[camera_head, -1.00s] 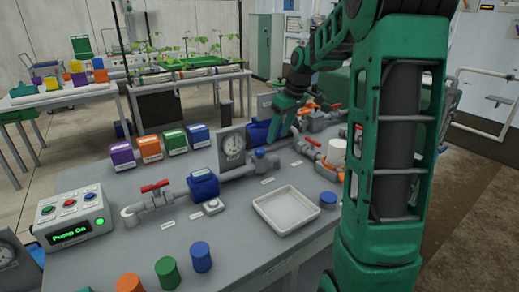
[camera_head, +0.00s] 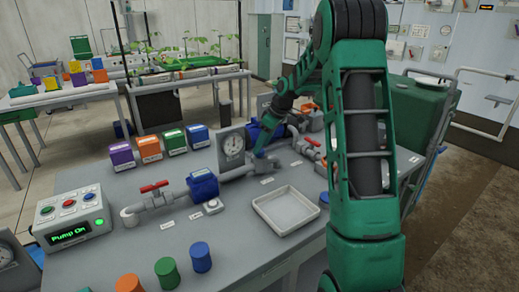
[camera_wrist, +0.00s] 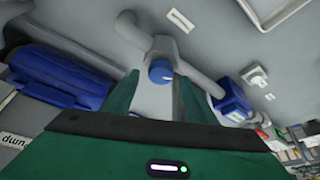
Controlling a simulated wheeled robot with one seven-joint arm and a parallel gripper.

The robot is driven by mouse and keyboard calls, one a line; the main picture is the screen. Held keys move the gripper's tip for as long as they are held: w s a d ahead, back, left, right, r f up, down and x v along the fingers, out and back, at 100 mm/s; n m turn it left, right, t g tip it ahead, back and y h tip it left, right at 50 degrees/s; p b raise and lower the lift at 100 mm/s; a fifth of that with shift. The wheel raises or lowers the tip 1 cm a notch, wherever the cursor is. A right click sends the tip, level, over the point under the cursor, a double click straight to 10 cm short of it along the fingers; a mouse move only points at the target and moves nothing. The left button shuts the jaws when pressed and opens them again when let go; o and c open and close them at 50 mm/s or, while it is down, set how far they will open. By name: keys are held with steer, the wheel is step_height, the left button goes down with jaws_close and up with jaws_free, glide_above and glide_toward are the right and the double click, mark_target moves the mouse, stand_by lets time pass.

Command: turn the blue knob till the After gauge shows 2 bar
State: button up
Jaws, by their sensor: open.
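The blue knob (camera_wrist: 160,71) shows in the wrist view as a small round cap with a pale mark, on a grey pipe fitting. My gripper (camera_wrist: 163,98) is open, with one green finger on each side of the knob; I cannot tell whether they touch it. In the head view my gripper (camera_head: 264,163) is down at the pipe and hides the knob. Another gauge (camera_head: 5,256) is cut off at the left edge.
A red-handled valve (camera_head: 154,187) and a blue pipe body (camera_head: 203,184) lie left along the pipe. An empty white tray (camera_head: 287,210) is in front. The control box (camera_head: 72,216) reads "Pump On". Coloured boxes (camera_head: 149,148) stand behind the pipe.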

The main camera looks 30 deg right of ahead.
steer(key=shift+x, duration=1)
steer(key=c, duration=1.1)
steer(key=shift+o, duration=0.2)
steer(key=shift+r+m, duration=0.1)
steer(key=shift+m, duration=0.3)
steer(key=o, duration=1.1)
steer(key=shift+c, duration=0.2)
